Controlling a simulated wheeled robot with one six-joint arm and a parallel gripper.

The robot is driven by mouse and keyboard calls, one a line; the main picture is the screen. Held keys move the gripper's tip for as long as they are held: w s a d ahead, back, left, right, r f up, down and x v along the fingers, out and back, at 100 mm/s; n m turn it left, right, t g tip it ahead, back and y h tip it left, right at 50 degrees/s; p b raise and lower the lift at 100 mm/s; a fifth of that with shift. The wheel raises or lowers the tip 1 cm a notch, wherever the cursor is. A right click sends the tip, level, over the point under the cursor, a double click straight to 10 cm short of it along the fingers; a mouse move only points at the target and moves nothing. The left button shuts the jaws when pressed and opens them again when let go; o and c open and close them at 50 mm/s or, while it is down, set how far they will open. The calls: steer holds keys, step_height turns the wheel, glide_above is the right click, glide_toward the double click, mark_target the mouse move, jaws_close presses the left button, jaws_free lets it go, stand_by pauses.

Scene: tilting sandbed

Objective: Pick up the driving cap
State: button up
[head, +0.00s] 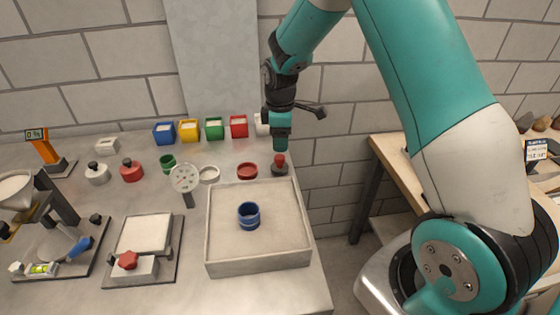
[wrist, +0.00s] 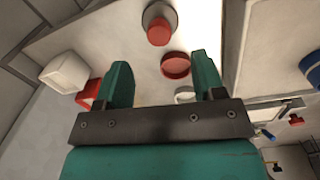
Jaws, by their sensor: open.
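The piece nearest my gripper has a red knob on a dark round base (head: 280,166); I take it as the driving cap, though no label shows. It stands upright on the grey bench, behind the sand tray's back right corner. My gripper (head: 281,145) points down just above it in the head view. In the wrist view the red knob (wrist: 159,32) lies beyond the gap between the two teal fingers (wrist: 161,66). The fingers are apart with nothing between them. Whether the fingertips overlap the knob in height is unclear.
A red ring (head: 247,171) and a white ring (head: 209,175) lie left of the knob. A row of coloured boxes (head: 214,128) stands along the wall. The sand tray (head: 258,264) holds a blue cylinder (head: 249,215). The bench's right edge is close by.

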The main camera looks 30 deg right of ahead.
mark_target(279, 157)
steer(key=f+p, duration=0.1)
steer(key=f, duration=0.1)
steer(key=f+p, duration=0.1)
steer(key=f, duration=0.2)
steer(key=f+p, duration=0.1)
steer(key=f, duration=0.2)
steer(key=shift+w+f, duration=0.1)
steer(key=shift+w, duration=0.15)
steer(key=c, duration=1)
